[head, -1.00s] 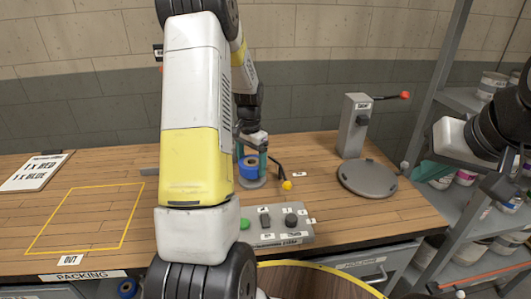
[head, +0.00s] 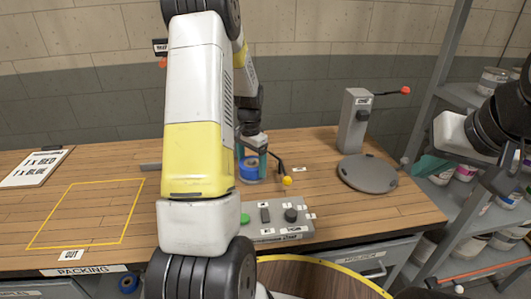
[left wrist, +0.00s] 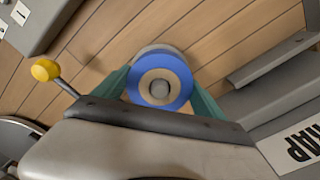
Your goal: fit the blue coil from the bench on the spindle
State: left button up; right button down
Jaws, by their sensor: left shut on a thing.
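The blue coil (head: 248,172) is in the middle of the bench, partly behind my left arm. In the left wrist view the coil (left wrist: 136,84) has a tan core, and the grey round end of the spindle (left wrist: 160,91) shows in its hole. The coil appears to be around the spindle; how far down it sits is hard to tell. My left gripper (left wrist: 160,98) has its teal fingers shut on the coil's two sides, and it also shows in the head view (head: 254,165). My right gripper (head: 498,178) is at the right edge by the shelves, its fingers unclear.
A lever with a yellow knob (head: 287,181) stands close right of the coil. A button panel (head: 278,220) is in front. A grey post with a red-tipped lever (head: 354,122) and round plate (head: 368,174) stand right. The yellow-outlined area (head: 88,213) at left is empty.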

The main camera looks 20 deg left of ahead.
pick_arm(q)
jog(key=shift+f, duration=0.25)
jog(key=o, duration=1.5)
notch_tip(320, 180, up, 8)
jog(key=shift+r, duration=0.1)
jog(key=s+d+r+n+t, duration=0.1)
jog(key=s+d+r, duration=0.25)
jog(key=r, duration=0.25)
jog(key=s+d+r+n+t, duration=0.1)
jog(key=s+d+r+t, duration=0.15)
jog(key=s+r, duration=0.35)
jog(key=s+d+r+t, duration=0.1)
jog(key=s+d+r, duration=0.1)
jog(key=s, duration=0.2)
jog(key=s+d+r+n+h, duration=0.1)
jog(key=s+d+r, duration=0.1)
jog(key=s, duration=0.3)
jog(key=s+d+r+n+t+h, duration=0.1)
jog(key=s+d+r, duration=0.1)
jog(key=s, duration=0.3)
jog(key=shift+s+d+t, duration=0.15)
jog(key=shift+d+t, duration=0.2)
jog(key=shift+d, duration=0.3)
